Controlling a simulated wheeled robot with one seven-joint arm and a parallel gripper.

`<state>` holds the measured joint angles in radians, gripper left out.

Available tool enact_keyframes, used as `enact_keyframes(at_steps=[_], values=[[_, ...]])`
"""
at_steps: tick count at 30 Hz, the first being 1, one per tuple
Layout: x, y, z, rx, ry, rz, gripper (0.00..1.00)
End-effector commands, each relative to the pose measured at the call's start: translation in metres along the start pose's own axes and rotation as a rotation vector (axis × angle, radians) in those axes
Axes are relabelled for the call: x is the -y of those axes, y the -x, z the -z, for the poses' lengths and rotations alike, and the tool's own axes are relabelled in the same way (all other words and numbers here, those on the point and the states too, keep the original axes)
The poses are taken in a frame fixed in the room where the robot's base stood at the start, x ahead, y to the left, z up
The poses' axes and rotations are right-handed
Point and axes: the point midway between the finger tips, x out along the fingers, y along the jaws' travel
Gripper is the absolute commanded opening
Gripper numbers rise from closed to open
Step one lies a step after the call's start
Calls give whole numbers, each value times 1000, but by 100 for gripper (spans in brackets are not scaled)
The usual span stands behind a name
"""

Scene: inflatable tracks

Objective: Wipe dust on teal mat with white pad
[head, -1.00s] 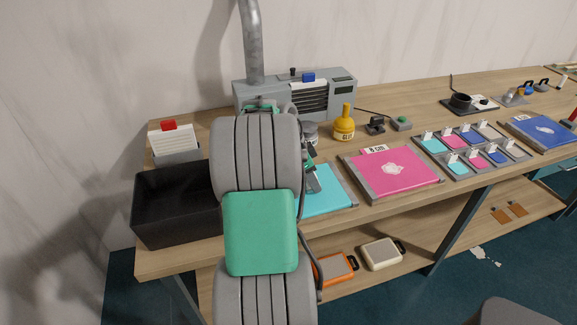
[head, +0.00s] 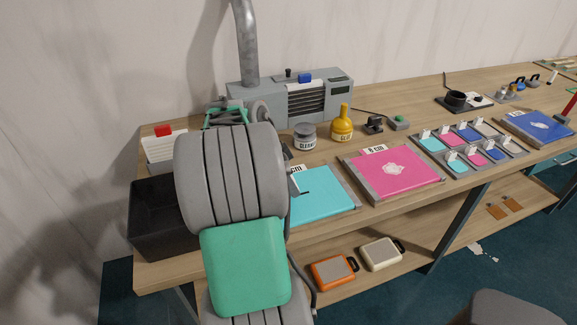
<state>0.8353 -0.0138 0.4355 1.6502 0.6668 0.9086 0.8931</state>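The teal mat (head: 328,198) lies in a grey frame near the front edge of the bench, just right of my arm, which covers its left part. A small dark mark shows on its left side; I cannot make out dust. A cream-white pad (head: 381,254) with a grey face and black handle lies on the lower shelf, right of an orange one (head: 334,272). My gripper (head: 297,185) is almost wholly hidden behind my arm. Only a small grey and dark piece shows by the mat's left edge, and its fingers cannot be read.
A pink mat (head: 393,173) lies right of the teal one, then a tray of small swatches (head: 470,150) and a blue mat (head: 540,130). A grey jar (head: 304,137) and a yellow bottle (head: 342,126) stand behind. A black bin (head: 158,225) is at left.

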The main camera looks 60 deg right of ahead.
Motion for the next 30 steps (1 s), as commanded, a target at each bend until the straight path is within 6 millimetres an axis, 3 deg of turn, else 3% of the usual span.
enact_keyframes(at_steps=[18,30], values=[[2,54,17,0,10,4,16],[2,56,17,0,12,3,16]])
